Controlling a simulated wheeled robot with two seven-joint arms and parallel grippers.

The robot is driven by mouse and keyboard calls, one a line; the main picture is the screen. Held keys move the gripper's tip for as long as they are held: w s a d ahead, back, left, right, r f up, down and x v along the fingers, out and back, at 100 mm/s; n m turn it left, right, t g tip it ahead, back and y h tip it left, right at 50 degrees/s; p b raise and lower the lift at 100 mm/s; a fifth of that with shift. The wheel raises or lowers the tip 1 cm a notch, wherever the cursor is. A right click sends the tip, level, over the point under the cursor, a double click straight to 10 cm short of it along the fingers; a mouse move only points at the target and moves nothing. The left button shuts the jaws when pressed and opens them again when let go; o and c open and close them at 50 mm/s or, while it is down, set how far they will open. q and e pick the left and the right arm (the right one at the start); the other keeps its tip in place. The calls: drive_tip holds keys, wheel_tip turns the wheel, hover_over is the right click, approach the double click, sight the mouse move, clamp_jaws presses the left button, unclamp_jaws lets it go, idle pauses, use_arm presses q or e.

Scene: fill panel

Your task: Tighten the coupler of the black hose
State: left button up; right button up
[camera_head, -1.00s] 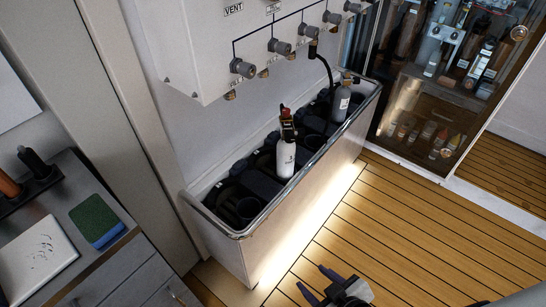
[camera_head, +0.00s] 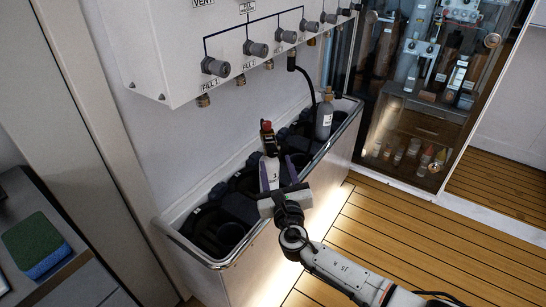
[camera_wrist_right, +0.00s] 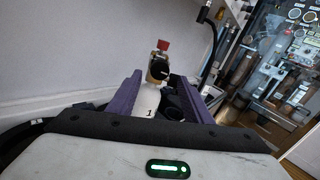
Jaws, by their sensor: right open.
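The black hose (camera_head: 308,78) hangs from a fitting under the wall panel and curves down to a grey bottle (camera_head: 324,118) at the far end of the trough. Its upper end (camera_head: 291,61) is dark; how tight its coupler is cannot be seen. It also shows in the right wrist view (camera_wrist_right: 211,48). A white bottle marked 1 (camera_head: 269,178) with a red-topped valve (camera_head: 267,137) stands upright in the trough. My right gripper (camera_head: 275,167) is open, its purple fingers on either side of this bottle; contact is unclear. My left gripper is out of view.
The metal-rimmed trough (camera_head: 222,263) runs along the wall with black holders inside. The white panel (camera_head: 160,60) with several grey knobs overhangs it. A glass cabinet (camera_head: 420,110) stands at right. A green and blue sponge (camera_head: 38,247) lies at left. The wooden floor (camera_head: 385,225) is clear.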

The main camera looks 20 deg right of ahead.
sight(273, 154)
drive_tip(key=w, duration=0.3)
drive_tip(key=w+b, duration=0.1)
drive_tip(key=shift+w+d+f, duration=0.1)
drive_tip(key=shift+w+d, duration=0.15)
drive_tip(key=shift+d, duration=0.1)
drive_tip(key=shift+w+d, duration=0.1)
drive_tip(key=shift+w, duration=0.65)
drive_tip(key=c, duration=1.1)
